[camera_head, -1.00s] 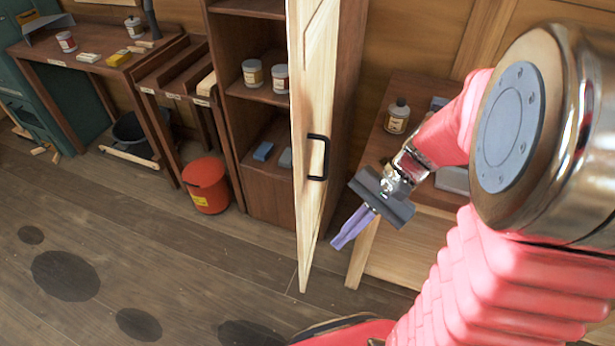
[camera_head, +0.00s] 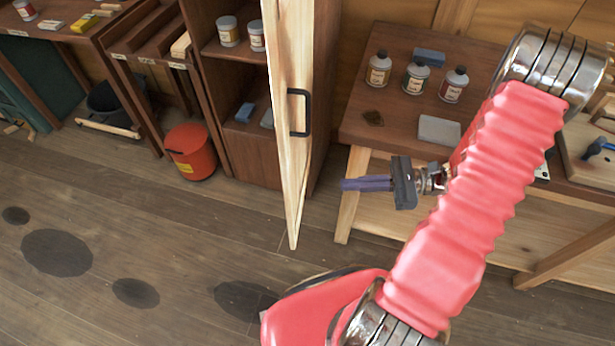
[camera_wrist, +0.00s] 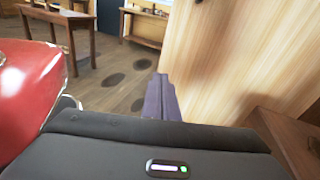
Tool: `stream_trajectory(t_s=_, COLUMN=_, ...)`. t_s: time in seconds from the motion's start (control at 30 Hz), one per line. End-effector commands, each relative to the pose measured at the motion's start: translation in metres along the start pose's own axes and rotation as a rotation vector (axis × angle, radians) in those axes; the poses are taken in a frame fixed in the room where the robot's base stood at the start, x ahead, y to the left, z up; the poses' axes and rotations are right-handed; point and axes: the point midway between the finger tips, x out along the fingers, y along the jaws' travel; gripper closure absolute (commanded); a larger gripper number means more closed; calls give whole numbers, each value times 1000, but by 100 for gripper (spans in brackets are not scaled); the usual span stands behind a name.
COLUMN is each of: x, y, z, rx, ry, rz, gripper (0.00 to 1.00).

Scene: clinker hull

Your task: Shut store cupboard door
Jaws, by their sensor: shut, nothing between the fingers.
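The store cupboard door (camera_head: 290,110) is pale wood and stands open, swung out toward me, seen nearly edge-on. Its black handle (camera_head: 299,112) is on the face turned to the right. The dark wood cupboard (camera_head: 225,75) shows its open shelves to the left of the door. My gripper (camera_head: 345,185) is shut and empty, its purple fingers pointing left, to the right of the door's lower part and apart from it in this view. In the wrist view the fingers (camera_wrist: 160,98) are together, with the pale door (camera_wrist: 225,60) close on the right.
A bench (camera_head: 390,120) with bottles, a grey block and a blue block stands to the right of the door. A red bucket (camera_head: 190,152) is on the floor left of the cupboard. The floor (camera_head: 180,240) in front is mostly clear.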

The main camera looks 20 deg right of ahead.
Motion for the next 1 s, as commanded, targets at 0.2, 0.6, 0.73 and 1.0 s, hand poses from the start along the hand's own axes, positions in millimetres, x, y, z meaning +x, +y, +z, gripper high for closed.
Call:
stream_trajectory(t_s=0.2, x=-16, y=-7, z=-18, rx=70, ry=-87, rz=-113, gripper=100)
stream_trajectory(t_s=0.6, x=-18, y=-8, z=-20, rx=78, ry=-99, rz=-128, gripper=100)
stream_trajectory(t_s=0.73, x=-15, y=-9, z=-19, rx=78, ry=-99, rz=-127, gripper=100)
stream_trajectory(t_s=1.0, x=12, y=-11, z=-16, rx=78, ry=-100, rz=-124, gripper=100)
